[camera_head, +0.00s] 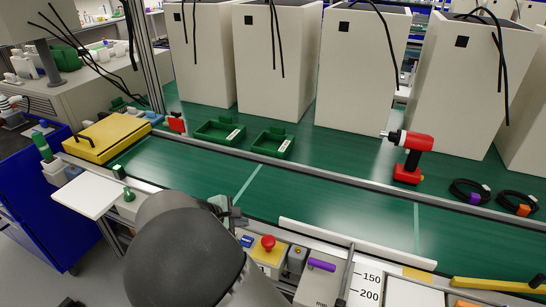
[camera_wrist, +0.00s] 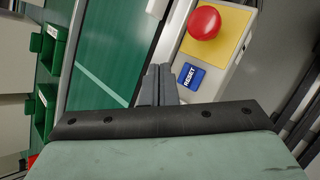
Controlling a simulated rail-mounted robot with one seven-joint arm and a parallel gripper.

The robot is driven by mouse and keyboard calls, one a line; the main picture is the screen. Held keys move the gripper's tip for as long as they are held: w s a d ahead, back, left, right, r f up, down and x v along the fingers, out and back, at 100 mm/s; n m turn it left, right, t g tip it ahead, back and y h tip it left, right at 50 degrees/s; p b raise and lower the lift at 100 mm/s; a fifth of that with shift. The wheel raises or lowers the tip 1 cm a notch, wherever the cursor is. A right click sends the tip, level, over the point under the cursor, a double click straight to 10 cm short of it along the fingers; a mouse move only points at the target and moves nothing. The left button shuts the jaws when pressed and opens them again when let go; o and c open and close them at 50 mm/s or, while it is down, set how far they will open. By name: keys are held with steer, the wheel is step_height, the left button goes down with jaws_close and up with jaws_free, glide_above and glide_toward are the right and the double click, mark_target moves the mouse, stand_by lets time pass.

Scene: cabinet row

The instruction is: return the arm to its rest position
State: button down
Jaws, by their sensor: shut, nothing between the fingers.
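My gripper (camera_wrist: 158,84) shows in the wrist view with its two dark fingers together and nothing between them. The fingertips appear close beside a blue reset button (camera_wrist: 188,76) on a yellow and white control box (camera_wrist: 221,46) with a red mushroom button (camera_wrist: 204,22). In the head view my dark, rounded arm fills the bottom centre and hides most of my gripper. The control box (camera_head: 266,257) shows just right of my arm, with the red button (camera_head: 268,242) and the blue button (camera_head: 247,241). I cannot tell whether my fingers touch the box.
A green worktop (camera_head: 330,205) runs across, with a metal rail behind its front strip. Two green bins (camera_head: 221,132), a red drill (camera_head: 407,157) and cable coils (camera_head: 468,192) stand beyond it. A yellow case (camera_head: 107,137) lies left; tall white cabinets (camera_head: 276,62) line the back.

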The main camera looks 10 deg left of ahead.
steer(key=d+m+g, duration=0.1)
steer(key=d, duration=0.2)
steer(key=d+r+m+g, duration=0.1)
steer(key=d, duration=0.2)
steer(key=d+r+m, duration=0.1)
steer(key=d, duration=0.2)
steer(key=shift+s+d+r+m+g+p, duration=0.2)
steer(key=shift+s+m+g+p, duration=0.2)
steer(key=s+d+r+m+g+y+p, duration=0.1)
steer(key=s+d+r+m, duration=0.15)
steer(key=s+d, duration=0.2)
steer(key=s+d+r+m+g+y, duration=0.2)
steer(key=s+d+m, duration=0.1)
steer(key=d, duration=0.3)
steer(key=s+d+r+m+g+y+p, duration=0.1)
steer(key=s+d+r+m, duration=0.15)
steer(key=d, duration=0.35)
steer(key=s+d+r+m+y, duration=0.2)
steer(key=s+d+m, duration=0.2)
steer(key=s+m, duration=0.3)
steer(key=s, duration=0.5)
steer(key=shift+s+d+p, duration=0.15)
steer(key=shift+s+p, duration=0.05)
steer(key=shift+p, duration=0.1)
